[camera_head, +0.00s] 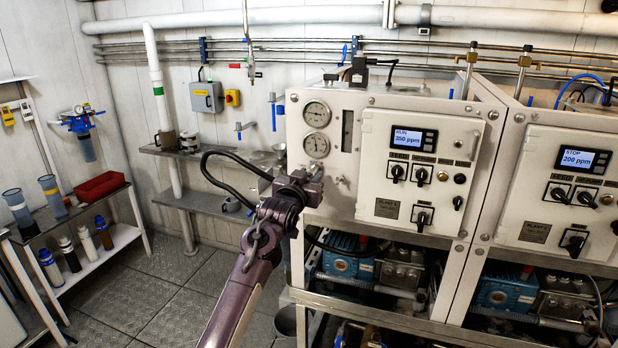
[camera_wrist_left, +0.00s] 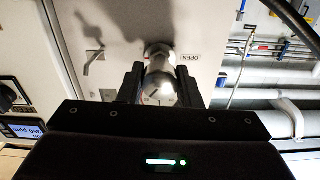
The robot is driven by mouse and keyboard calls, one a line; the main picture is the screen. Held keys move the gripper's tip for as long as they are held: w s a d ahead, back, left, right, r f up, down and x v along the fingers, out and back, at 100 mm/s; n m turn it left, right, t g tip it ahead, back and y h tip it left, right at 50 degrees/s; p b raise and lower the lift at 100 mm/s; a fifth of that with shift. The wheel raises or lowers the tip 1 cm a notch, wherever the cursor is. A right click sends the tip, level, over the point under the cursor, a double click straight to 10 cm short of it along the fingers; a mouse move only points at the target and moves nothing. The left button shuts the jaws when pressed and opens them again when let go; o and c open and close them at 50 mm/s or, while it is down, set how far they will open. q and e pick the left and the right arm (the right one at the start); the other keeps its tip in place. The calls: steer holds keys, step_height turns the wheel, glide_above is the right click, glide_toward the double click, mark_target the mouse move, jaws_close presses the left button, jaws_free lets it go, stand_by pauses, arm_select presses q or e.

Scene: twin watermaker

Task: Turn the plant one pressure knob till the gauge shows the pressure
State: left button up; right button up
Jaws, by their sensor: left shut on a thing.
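My left gripper (camera_head: 314,176) is at the left side of the plant one panel (camera_head: 376,200), below two round gauges, an upper one (camera_head: 316,113) and a lower one (camera_head: 316,145). Their needles are too small to read surely. In the left wrist view, which looks upside down, my left gripper (camera_wrist_left: 160,88) is shut on a metal pressure knob (camera_wrist_left: 159,72) on the white panel, one finger on each side. In the head view the gripper hides the knob. The plant one display (camera_head: 413,139) reads RUN, 350 ppm. My right gripper is out of view.
A small metal handle (camera_wrist_left: 93,57) sits on the panel beside the held knob. The plant two display (camera_head: 582,159) reads STOP, 200 ppm. A shelf with bottles and a red bin (camera_head: 100,186) stands at the left. The tiled floor (camera_head: 140,290) between is clear.

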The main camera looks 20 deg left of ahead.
arm_select(q)
steer(key=m+b, duration=0.1)
steer(key=m, duration=0.5)
steer(key=shift+m, duration=0.3)
stand_by(0.4)
steer(key=o, duration=1)
steer(key=shift+s+a+b, duration=0.15)
steer(key=shift+s+b, duration=1.15)
steer(key=shift+s, duration=2.6)
